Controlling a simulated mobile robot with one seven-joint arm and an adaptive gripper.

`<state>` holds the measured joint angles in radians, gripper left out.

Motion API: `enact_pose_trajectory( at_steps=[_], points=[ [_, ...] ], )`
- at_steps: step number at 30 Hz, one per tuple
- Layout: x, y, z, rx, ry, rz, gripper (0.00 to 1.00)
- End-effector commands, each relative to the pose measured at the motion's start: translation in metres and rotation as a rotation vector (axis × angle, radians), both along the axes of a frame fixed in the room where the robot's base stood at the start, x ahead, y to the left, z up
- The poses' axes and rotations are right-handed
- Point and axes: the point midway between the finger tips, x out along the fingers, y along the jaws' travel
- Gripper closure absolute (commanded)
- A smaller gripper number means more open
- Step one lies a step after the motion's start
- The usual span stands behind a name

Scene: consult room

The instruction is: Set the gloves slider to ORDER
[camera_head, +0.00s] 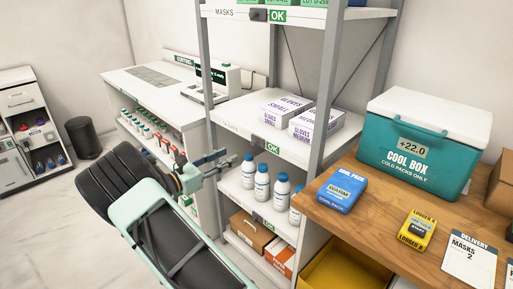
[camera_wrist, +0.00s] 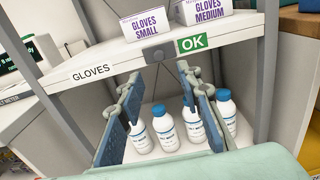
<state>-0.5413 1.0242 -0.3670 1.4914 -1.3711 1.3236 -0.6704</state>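The gloves slider (camera_head: 257,139) is a small dark block on the front edge of the middle shelf. It sits just left of a green OK sign (camera_head: 272,147); the OK sign also shows in the wrist view (camera_wrist: 192,44), right of the GLOVES label (camera_wrist: 91,72). ORDER is not visible on this edge. My gripper (camera_head: 208,164) is in front of the shelf, left of and below the slider. In the wrist view its two blue-padded fingers (camera_wrist: 160,78) are spread apart, with nothing between them, and their tips lie just below the shelf edge.
Gloves boxes (camera_head: 287,106) stand on the middle shelf above the edge. Several white bottles with blue caps (camera_head: 262,182) stand on the shelf below, behind my fingers in the wrist view. A grey upright post (camera_head: 325,85) and a wooden table (camera_head: 385,205) are to the right.

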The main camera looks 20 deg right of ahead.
Motion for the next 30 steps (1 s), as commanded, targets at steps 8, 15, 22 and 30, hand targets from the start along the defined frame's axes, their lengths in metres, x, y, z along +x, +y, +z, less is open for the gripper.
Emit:
enact_pose_trajectory(
  at_steps=[8, 15, 22, 30],
  points=[
    [0.011, -0.026, -0.005, -0.010, 0.010, 0.004, 0.67],
    [0.027, -0.069, -0.005, -0.008, 0.009, 0.004, 0.67],
    [0.037, -0.095, -0.005, -0.008, 0.009, 0.006, 0.67],
    [0.039, -0.101, -0.004, -0.009, 0.010, 0.008, 0.67]
  ],
)
